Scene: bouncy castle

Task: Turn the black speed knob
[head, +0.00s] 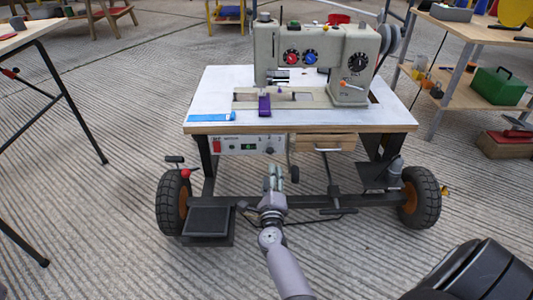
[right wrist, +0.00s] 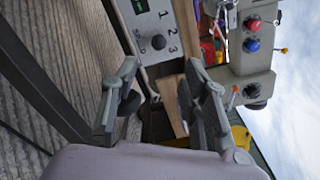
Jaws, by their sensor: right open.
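The black speed knob (right wrist: 158,42) sits on a grey control panel with the marks 1, 2 and 3 beside it. In the head view the knob (head: 269,150) is small, at the right part of the control panel (head: 240,146) under the table's front edge. My right gripper (head: 274,171) is in front of the panel, just below the knob in the picture. In the right wrist view my right gripper (right wrist: 162,80) is open and empty, with the knob beyond its fingertips and apart from them. My left gripper is not in view.
A grey sewing machine (head: 310,45) with red, blue and black dials stands on the white-topped wheeled table (head: 215,85). A wooden drawer (head: 325,143) is right of the panel. A blue strip (head: 211,117) and a purple piece (head: 264,106) lie on top. Concrete floor is clear in front.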

